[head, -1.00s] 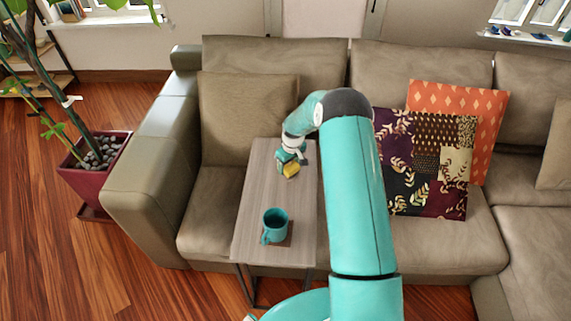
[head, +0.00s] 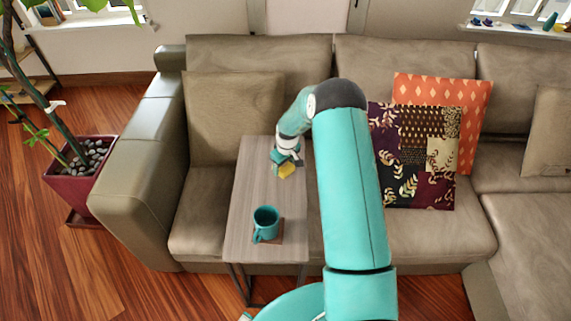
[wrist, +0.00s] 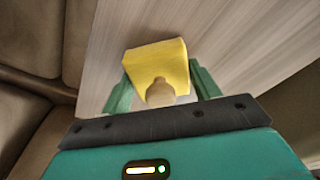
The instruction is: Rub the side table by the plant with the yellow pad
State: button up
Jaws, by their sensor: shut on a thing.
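The side table (head: 240,190) has a narrow grey wood top and stands in front of the sofa. My gripper (head: 286,162) is over the far part of the tabletop, near its right edge. It is shut on the yellow pad (head: 286,171). In the wrist view the pad (wrist: 157,58) is a yellow block with a round tan knob (wrist: 160,93) between my green fingers. The pad is at or just above the tabletop; contact is hard to tell. The plant (head: 58,130) stands in a dark red pot at the left, beyond the sofa arm.
A teal mug (head: 266,222) stands on a brown coaster (head: 280,232) at the near part of the tabletop. The sofa arm (head: 130,180) is left of the table. A patterned cushion (head: 430,140) and an orange cushion (head: 474,100) are at the right. The tabletop's middle is clear.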

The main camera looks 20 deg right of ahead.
aim_at(255, 170)
jog(key=shift+w+a, duration=0.45)
jog(key=shift+a, duration=0.6)
jog(key=shift+w+a, duration=0.45)
jog(key=shift+a, duration=0.65)
jog(key=shift+w+a, duration=0.45)
jog(key=shift+a, duration=0.6)
jog(key=shift+w+a+f, duration=0.1)
jog(key=shift+w+a, duration=0.1)
jog(key=shift+a, duration=0.4)
jog(key=shift+w+a+f, duration=0.1)
jog(key=shift+w+a, duration=0.1)
jog(key=shift+a, duration=0.4)
jog(key=shift+w+a+f, duration=0.1)
jog(key=shift+w+a, duration=0.1)
jog(key=shift+a, duration=0.4)
jog(key=shift+w+d+r, duration=0.1)
jog(key=shift+r, duration=3.05)
jog(key=shift+r, duration=1.5)
